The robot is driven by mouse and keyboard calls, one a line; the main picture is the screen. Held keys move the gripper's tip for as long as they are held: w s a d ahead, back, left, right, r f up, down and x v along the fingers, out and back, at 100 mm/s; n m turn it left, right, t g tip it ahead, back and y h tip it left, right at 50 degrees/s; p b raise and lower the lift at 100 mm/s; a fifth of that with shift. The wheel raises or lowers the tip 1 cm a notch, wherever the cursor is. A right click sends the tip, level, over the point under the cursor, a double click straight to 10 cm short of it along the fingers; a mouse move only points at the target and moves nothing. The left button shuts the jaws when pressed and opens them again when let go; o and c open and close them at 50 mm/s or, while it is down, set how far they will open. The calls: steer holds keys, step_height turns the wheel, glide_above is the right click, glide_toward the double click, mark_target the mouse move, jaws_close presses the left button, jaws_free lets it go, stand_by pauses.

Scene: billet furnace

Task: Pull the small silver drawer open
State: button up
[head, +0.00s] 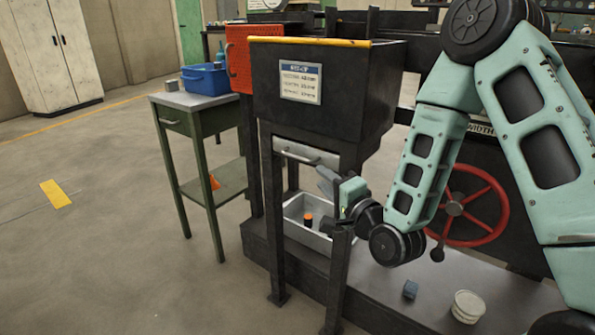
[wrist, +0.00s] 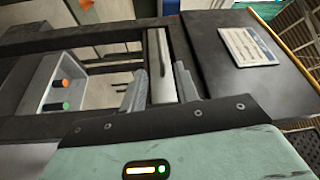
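The small silver drawer (head: 312,152) sits under the dark hopper, with a bar handle (head: 298,157) across its front. It looks shut. In the wrist view, the drawer's pale front (wrist: 161,88) is a narrow upright strip with the handle (wrist: 162,52) near its upper part. My gripper (head: 326,180) is just right of and below the handle in the head view. In the wrist view, its two fingers (wrist: 159,72) are spread, one on each side of the drawer front. Nothing is between them at close range, and I cannot tell whether they touch anything.
The dark hopper (head: 350,85) stands above on dark legs, one close to my gripper. Below is a grey tray (head: 322,240) holding dark cylinders with coloured ends. A green table (head: 190,101) with a blue bin (head: 206,79) is left. A red handwheel (head: 480,190) is right.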

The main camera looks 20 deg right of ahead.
mark_target(298, 157)
steer(key=shift+w+a+f+b, duration=0.1)
steer(key=shift+w+f+b, duration=0.15)
steer(key=shift+b, duration=0.8)
steer(key=x, duration=1.1)
steer(key=shift+w+r+b, duration=0.3)
steer(key=shift+r+b, duration=0.05)
jaws_close()
